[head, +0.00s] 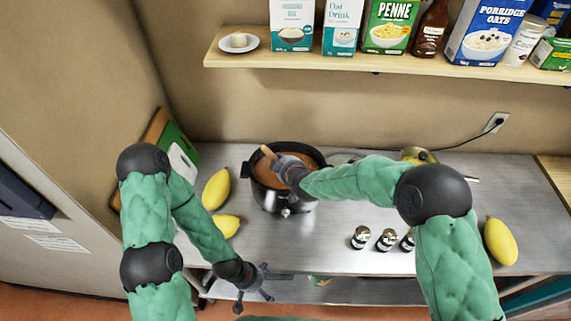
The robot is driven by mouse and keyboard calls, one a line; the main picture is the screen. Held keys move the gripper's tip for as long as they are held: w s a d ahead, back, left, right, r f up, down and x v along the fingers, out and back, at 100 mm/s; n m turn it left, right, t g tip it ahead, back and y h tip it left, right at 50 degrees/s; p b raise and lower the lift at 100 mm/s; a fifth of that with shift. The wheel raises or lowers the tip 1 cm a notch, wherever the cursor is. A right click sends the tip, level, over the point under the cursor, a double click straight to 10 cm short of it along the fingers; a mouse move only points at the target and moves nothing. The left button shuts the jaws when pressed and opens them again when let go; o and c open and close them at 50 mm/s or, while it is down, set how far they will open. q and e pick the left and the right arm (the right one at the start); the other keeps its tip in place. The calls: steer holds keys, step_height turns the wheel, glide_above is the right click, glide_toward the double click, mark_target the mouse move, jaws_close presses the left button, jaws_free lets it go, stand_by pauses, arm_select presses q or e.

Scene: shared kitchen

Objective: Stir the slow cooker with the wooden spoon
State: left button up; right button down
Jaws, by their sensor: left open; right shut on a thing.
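The slow cooker (268,199) is a dark round pot with a brown filling, standing on the steel counter near the back wall. My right gripper (278,162) is over the pot, shut on the wooden spoon (267,152). Only a short light-brown end of the spoon shows beside the gripper. The rest is hidden, so I cannot tell how deep it reaches. My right gripper and wrist cover part of the pot's right side. My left gripper (256,290) is open and empty, low at the counter's front edge, apart from the pot.
Yellow lemons (216,189) lie left of the pot, and another lemon (501,242) lies far right. Small jars (361,237) stand at the front right. Cutting boards (180,150) lean on the left wall. A shelf (300,59) with food packages hangs above. A black cable (465,143) runs along the wall.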

step_height(320, 180, up, 14)
steer(key=p, duration=1)
steer(key=shift+f+p, duration=0.25)
steer(key=shift+p, duration=0.05)
steer(key=shift+s+f, duration=0.1)
